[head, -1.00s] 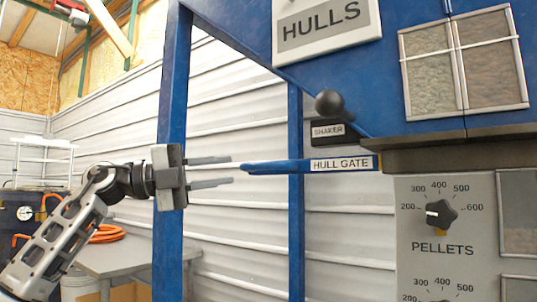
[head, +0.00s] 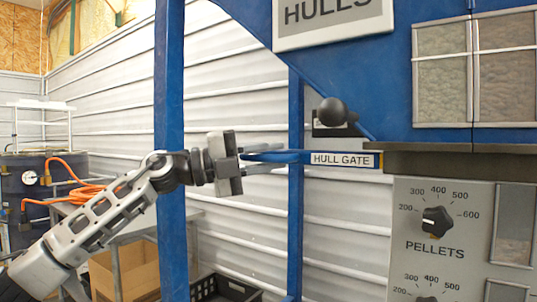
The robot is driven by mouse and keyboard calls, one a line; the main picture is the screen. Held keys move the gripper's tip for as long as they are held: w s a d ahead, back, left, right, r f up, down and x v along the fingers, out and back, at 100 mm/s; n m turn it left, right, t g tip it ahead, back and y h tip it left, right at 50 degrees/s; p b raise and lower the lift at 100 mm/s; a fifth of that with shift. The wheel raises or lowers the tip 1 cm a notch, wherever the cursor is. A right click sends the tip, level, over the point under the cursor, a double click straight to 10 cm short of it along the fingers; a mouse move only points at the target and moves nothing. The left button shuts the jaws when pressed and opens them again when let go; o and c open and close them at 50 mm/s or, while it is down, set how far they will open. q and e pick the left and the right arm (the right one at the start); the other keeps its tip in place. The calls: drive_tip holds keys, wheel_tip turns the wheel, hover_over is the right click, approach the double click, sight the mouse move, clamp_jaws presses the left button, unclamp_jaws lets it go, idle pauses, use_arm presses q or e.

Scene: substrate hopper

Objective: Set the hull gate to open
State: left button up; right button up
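The hull gate is a flat blue handle (head: 295,157) with a white HULL GATE label (head: 340,160). It sticks out to the left from under the blue hopper in the head view. My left gripper (head: 270,158) is at the handle's free left end. Its two grey fingers point right, one above and one below the handle, with the handle end between them. The fingers look spread, with a gap to the handle; contact is not clear. My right gripper is not in view.
A black ball-knob lever (head: 333,112) stands just above the handle. The PELLETS dial panel (head: 435,250) is at lower right. A blue post (head: 169,80) stands by my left forearm, and another blue post (head: 295,215) is behind the handle.

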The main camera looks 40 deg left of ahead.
use_arm(q)
clamp_jaws()
drive_tip(key=a+b, duration=0.1)
drive_tip(key=a, duration=0.6)
drive_tip(key=shift+s+a, duration=0.15)
drive_tip(key=shift+s, duration=0.25)
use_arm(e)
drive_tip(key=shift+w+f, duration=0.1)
use_arm(q)
drive_tip(key=shift+r, duration=0.1)
drive_tip(key=shift+o, duration=0.6)
unclamp_jaws()
drive_tip(key=shift+o, duration=0.3)
drive_tip(key=shift+a, duration=0.2)
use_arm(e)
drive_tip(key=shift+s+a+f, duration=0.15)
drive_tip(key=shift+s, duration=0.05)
use_arm(q)
drive_tip(key=shift+s+d, duration=0.1)
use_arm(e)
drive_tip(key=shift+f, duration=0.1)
